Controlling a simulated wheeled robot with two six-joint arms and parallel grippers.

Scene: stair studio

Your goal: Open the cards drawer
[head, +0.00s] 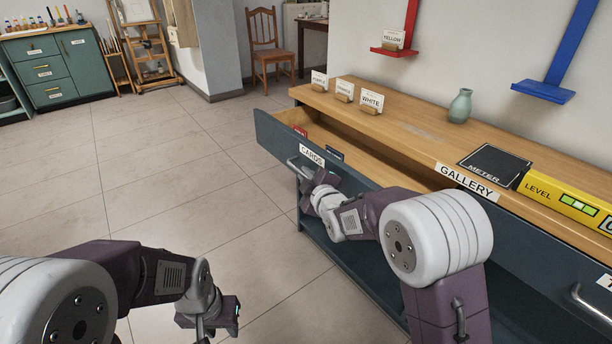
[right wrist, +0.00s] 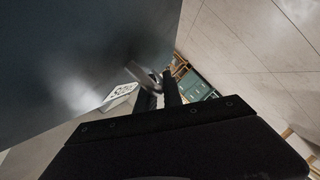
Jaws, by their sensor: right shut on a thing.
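The cards drawer (head: 270,139), with a dark blue front and a white CARDS label (head: 312,156), stands pulled out from the wooden-topped cabinet. Its inside shows, with a red item (head: 300,131) and a dark item (head: 334,153) in it. My right gripper (head: 306,172) is shut on the drawer's metal handle (head: 292,165). In the right wrist view the fingers (right wrist: 158,97) close around the handle (right wrist: 141,74) beside the dark drawer front. My left gripper (head: 205,330) hangs low over the floor, away from the drawer; its fingers are partly cut off by the frame's bottom edge.
The cabinet top (head: 415,133) bears small name cards (head: 372,100), a green vase (head: 460,106), a black METER plate (head: 494,166) and a yellow level (head: 560,199). Another handle (head: 590,304) is at lower right. The tiled floor (head: 180,160) left of the drawer is clear.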

